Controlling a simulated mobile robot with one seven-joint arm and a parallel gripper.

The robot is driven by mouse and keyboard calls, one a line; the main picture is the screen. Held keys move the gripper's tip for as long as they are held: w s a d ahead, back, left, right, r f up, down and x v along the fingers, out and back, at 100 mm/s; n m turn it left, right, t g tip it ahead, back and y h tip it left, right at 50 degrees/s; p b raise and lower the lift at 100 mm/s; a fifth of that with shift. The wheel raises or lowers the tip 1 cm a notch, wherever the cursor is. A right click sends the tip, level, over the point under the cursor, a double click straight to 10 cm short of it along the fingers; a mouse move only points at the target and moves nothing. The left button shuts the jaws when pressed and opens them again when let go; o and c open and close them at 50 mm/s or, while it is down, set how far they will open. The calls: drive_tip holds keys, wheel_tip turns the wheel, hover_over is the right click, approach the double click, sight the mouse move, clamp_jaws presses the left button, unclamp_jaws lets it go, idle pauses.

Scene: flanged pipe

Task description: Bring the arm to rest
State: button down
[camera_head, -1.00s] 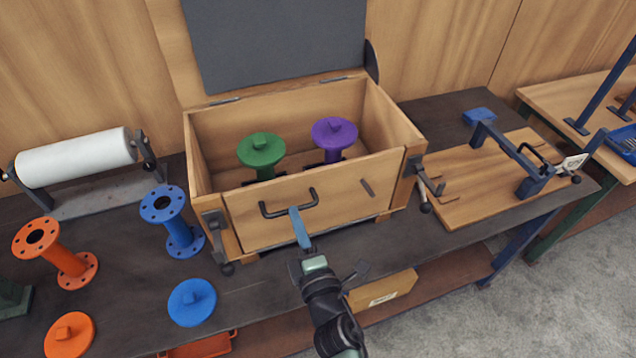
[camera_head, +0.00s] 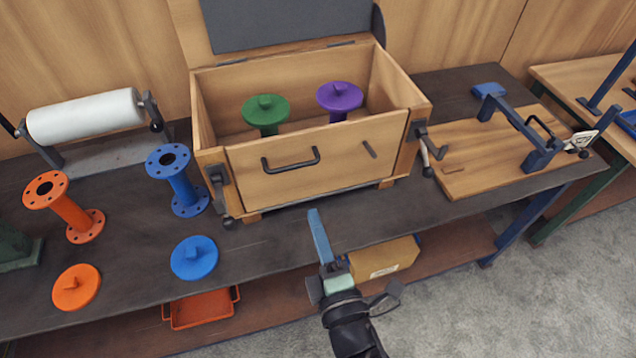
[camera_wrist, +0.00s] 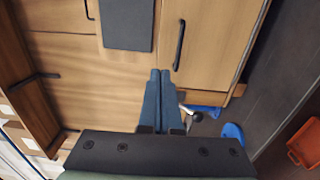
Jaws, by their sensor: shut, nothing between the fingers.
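My gripper (camera_head: 319,236) is shut and empty. In the head view its blue fingers are in front of the wooden crate, over the front edge of the bench, apart from the crate handle. In the wrist view the two fingers (camera_wrist: 160,98) lie side by side, with the crate's wooden front and dark handle (camera_wrist: 179,45) beyond them. The wooden crate (camera_head: 340,185) stands on the bench with its lid open and its front panel up. Inside it are a green flanged piece (camera_head: 266,108) and a purple flanged piece (camera_head: 340,97); their lower parts are hidden.
A blue flanged pipe (camera_head: 180,185), an orange flanged pipe (camera_head: 70,210), a blue cap (camera_head: 194,258) and an orange cap (camera_head: 76,288) are on the left. A paper roll (camera_head: 85,117) is behind. A wooden board with a blue frame (camera_head: 520,130) is right. A cardboard box (camera_head: 385,260) sits on the lower shelf.

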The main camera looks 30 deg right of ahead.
drive_tip(key=shift+s, duration=0.1)
drive_tip(key=shift+a, duration=0.1)
drive_tip(key=w+a+r+m+t, duration=0.2)
drive_tip(key=w+r+m, duration=0.1)
drive_tip(key=r, duration=0.6)
drive_tip(key=w+a+r+m+t+h, duration=0.1)
drive_tip(key=w+a+r+m, duration=0.2)
drive_tip(key=r, duration=0.7)
drive_tip(key=w+a+r+m+t, duration=0.1)
drive_tip(key=w+r+m+t, duration=0.2)
drive_tip(key=r, duration=0.6)
drive_tip(key=s+a+r+m+t+y, duration=0.1)
drive_tip(key=s+a+r+m+y, duration=0.1)
drive_tip(key=r, duration=0.6)
drive_tip(key=s+a+r+m+t+y, duration=0.1)
drive_tip(key=s+a+r+y, duration=0.1)
drive_tip(key=s+a+r, duration=0.2)
drive_tip(key=s+a+r+m+t+y, duration=0.2)
drive_tip(key=a+r, duration=0.3)
drive_tip(key=r, duration=0.6)
drive_tip(key=shift+s+a+r+m+b, duration=0.15)
drive_tip(key=shift+s+r+m+b, duration=0.2)
drive_tip(key=shift+s, duration=0.15)
